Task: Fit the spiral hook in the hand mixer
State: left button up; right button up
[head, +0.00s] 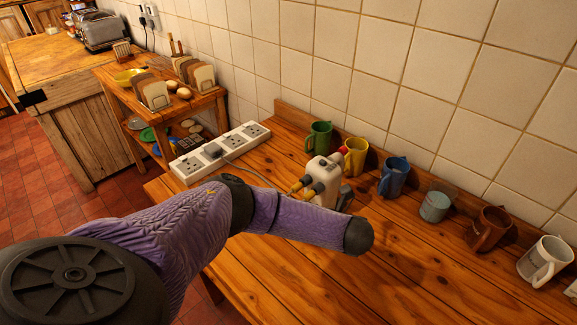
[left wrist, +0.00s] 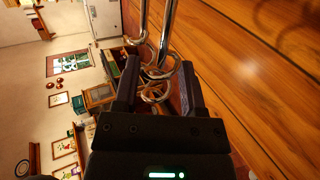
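The white hand mixer (head: 326,176) stands on the wooden worktop, with two orange-yellow parts on its left side. My left arm crosses in front of it and hides part of it. In the head view my left gripper is hidden. In the left wrist view the two fingers of my left gripper (left wrist: 160,82) stand apart. A shiny metal spiral hook (left wrist: 167,32) has its coils between them; I cannot tell whether the fingers press on it. A second metal shaft (left wrist: 142,20) runs beside it. Both shafts leave the picture at the top. My right gripper is not in view.
A white power strip (head: 222,152) lies at the worktop's left end. Green (head: 319,138), yellow (head: 355,157), blue (head: 393,177), grey (head: 435,207), brown (head: 488,229) and white (head: 544,261) mugs stand along the tiled wall. The worktop's front right is clear.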

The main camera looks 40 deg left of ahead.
pick_arm(q)
jog(key=o, duration=0.4)
jog(key=shift+c, duration=0.2)
jog(key=p+v, duration=0.5)
jog(key=v, duration=0.4)
jog(key=shift+d+r+p, duration=0.2)
jog(key=shift+d+p, duration=0.2)
jog(key=shift+s, duration=0.1)
